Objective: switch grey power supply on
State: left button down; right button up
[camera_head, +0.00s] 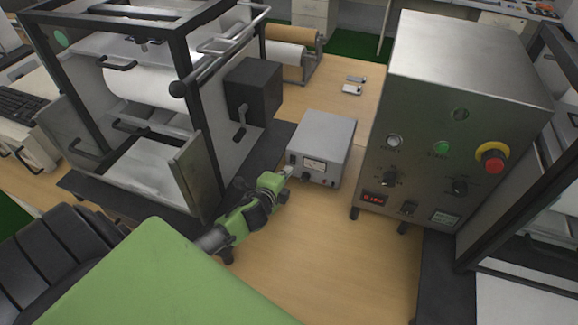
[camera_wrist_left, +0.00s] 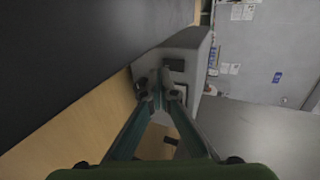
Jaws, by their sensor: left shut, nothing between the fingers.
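The grey power supply (camera_head: 328,135) is a small box on the wooden table, between the black-framed machine and the tall metal cabinet. Its front panel has a small meter and controls. My left gripper (camera_head: 287,172) is shut and empty, with its fingertips right at the lower left of this front panel. In the left wrist view the power supply (camera_wrist_left: 190,50) appears tilted, and the fingertips of my left gripper (camera_wrist_left: 161,97) are in front of its panel. They hide part of the panel, so I cannot tell the switch's position or whether they touch it. My right gripper is not in view.
The black-framed machine (camera_head: 188,112) with a black box (camera_head: 254,90) stands to the left. The tall metal cabinet (camera_head: 455,110) with a red knob (camera_head: 493,161) stands close on the right. Bare wooden table (camera_head: 335,235) lies in front of the power supply.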

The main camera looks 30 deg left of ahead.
aim_at(292, 163)
pick_arm(q)
jog(key=shift+w+a+f, duration=0.1)
jog(key=shift+w+a, duration=0.1)
jog(key=shift+w, duration=0.7)
jog(key=shift+w+a+f, duration=0.1)
jog(key=shift+w, duration=0.2)
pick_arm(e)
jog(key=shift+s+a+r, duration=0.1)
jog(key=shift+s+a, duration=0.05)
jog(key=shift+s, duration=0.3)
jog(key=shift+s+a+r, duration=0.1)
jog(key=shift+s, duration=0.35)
pick_arm(q)
jog(key=f+t+b, duration=0.1)
jog(key=b, duration=0.3)
jog(key=shift+w+b, duration=0.3)
jog(key=shift+b, duration=0.05)
jog(key=shift+a+r+t+b, duration=0.1)
jog(key=shift+r+t+b, duration=0.15)
jog(key=shift+b, duration=0.45)
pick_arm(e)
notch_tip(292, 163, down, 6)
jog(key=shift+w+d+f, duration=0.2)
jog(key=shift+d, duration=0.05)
